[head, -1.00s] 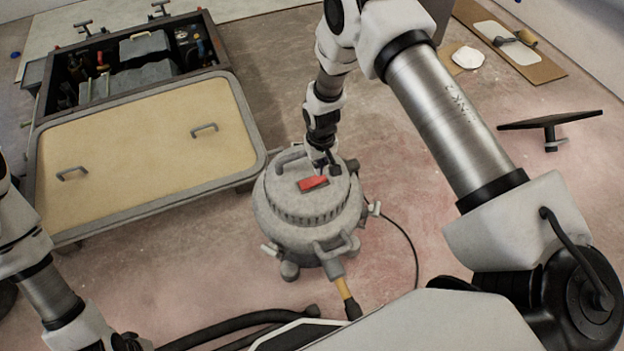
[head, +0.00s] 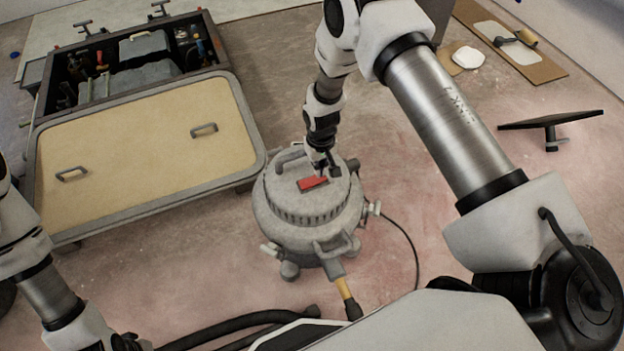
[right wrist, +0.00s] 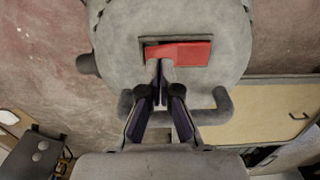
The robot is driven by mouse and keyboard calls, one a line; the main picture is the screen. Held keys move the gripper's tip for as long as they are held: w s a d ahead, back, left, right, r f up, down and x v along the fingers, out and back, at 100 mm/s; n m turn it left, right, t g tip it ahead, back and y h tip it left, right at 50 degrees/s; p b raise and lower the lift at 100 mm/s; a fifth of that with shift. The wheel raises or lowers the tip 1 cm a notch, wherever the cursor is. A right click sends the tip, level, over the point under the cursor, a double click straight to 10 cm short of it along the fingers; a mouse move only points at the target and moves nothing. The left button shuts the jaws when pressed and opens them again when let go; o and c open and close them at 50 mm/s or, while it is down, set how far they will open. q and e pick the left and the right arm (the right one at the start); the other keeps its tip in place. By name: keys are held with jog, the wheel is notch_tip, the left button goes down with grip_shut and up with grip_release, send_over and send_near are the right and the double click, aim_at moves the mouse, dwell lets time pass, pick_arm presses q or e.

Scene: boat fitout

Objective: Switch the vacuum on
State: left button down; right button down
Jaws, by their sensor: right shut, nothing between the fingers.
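The vacuum (head: 300,228) is a grey, round canister standing on the floor, with a handle on its lid. A red rocker switch (head: 312,183) sits in a dark recess on the lid. It also shows in the right wrist view (right wrist: 190,52), where it looks tilted within the recess. My right gripper (head: 326,172) is shut and empty, pointing down at the lid. In the right wrist view its fingertips (right wrist: 159,70) are at the switch's near edge, left of its middle. I cannot tell whether they touch it. My left gripper is out of view.
A low cabinet with a tan lid (head: 140,155) and an open tool compartment (head: 70,70) stands at left. Dark hoses (head: 240,325) lie in front of the vacuum and a thin cable (head: 413,250) at its right.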

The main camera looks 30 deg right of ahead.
jog(key=shift+f+b, duration=0.6)
jog(key=shift+f, duration=0.35)
dwell(0.3)
jog(key=shift+r, duration=0.1)
notch_tip(320, 180, up, 7)
jog(key=p, duration=0.5)
jog(key=shift+p, duration=0.4)
